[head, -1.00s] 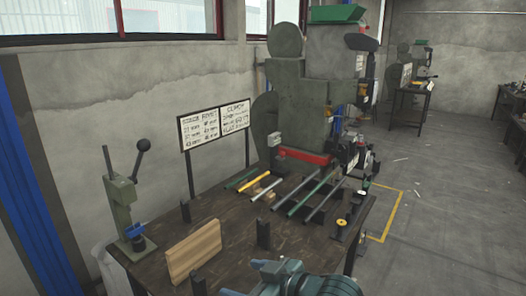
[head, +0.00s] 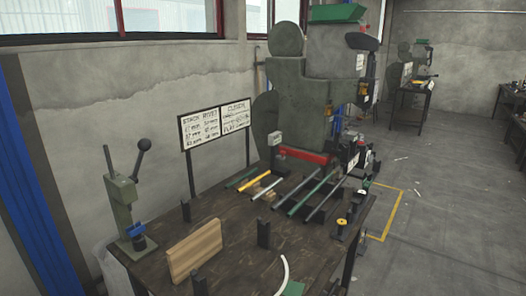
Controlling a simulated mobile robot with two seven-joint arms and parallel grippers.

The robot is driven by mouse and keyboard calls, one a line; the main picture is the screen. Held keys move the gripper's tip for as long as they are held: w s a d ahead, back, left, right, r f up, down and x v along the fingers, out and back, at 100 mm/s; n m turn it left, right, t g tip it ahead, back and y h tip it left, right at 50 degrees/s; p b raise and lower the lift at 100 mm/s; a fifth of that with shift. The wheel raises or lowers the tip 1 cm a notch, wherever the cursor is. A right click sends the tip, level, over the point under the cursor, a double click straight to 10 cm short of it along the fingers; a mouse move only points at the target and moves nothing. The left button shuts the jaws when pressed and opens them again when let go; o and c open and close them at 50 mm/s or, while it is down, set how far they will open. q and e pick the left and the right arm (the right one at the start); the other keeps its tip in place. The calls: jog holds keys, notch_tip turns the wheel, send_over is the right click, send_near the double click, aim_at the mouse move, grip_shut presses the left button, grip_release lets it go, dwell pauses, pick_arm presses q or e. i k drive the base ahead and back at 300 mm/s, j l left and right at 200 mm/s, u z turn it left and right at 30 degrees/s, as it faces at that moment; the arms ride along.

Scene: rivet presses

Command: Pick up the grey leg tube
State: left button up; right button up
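Several slim tubes lie side by side on the dark workbench (head: 235,243), near the foot of the big press. One light grey tube (head: 268,187) lies between a yellow tube (head: 254,180) and a green tube (head: 307,195). A second, darker grey tube (head: 323,202) lies to the right of that green tube. I cannot tell which of the two is the grey leg tube. Another, darker green tube (head: 240,178) lies at the left end of the row. Neither of my grippers is in view.
A large grey-green press (head: 300,100) stands behind the tubes, a small green hand press (head: 123,205) at the left. A wooden block (head: 194,250) and black posts (head: 263,233) stand on the bench. A white curved piece (head: 284,273) shows at the front. Floor at right is largely open.

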aim_at(287, 196)
jog(key=i+l+u, duration=0.15)
jog(key=l, duration=0.65)
jog(key=l+u, duration=0.15)
jog(key=l, duration=0.65)
